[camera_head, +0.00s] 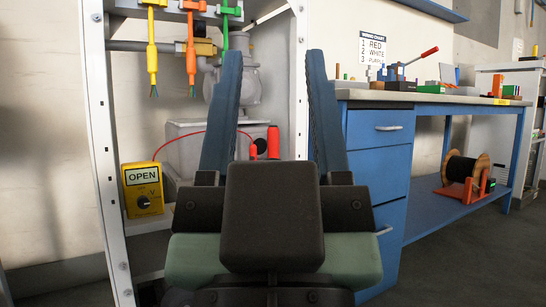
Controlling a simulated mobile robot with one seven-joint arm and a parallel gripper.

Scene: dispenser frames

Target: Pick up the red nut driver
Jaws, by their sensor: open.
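Two things could be the red nut driver, and I cannot tell which is. One is a tool with a red handle (422,54) that leans up to the right among items on the workbench. The other is an upright red cylinder (273,142) seen between my fingers, beside a smaller red piece (253,151) near a thin red wire. My gripper (273,60) points forward with its two blue fingers spread wide and nothing between them. Its dark body hides what lies low in the middle.
A white metal frame (98,140) surrounds grey pipework, with yellow, orange and green cables hanging on top. A yellow box (143,190) marked OPEN is at left. The workbench (430,97) with blue drawers is at right, a cable reel (466,170) on its lower shelf.

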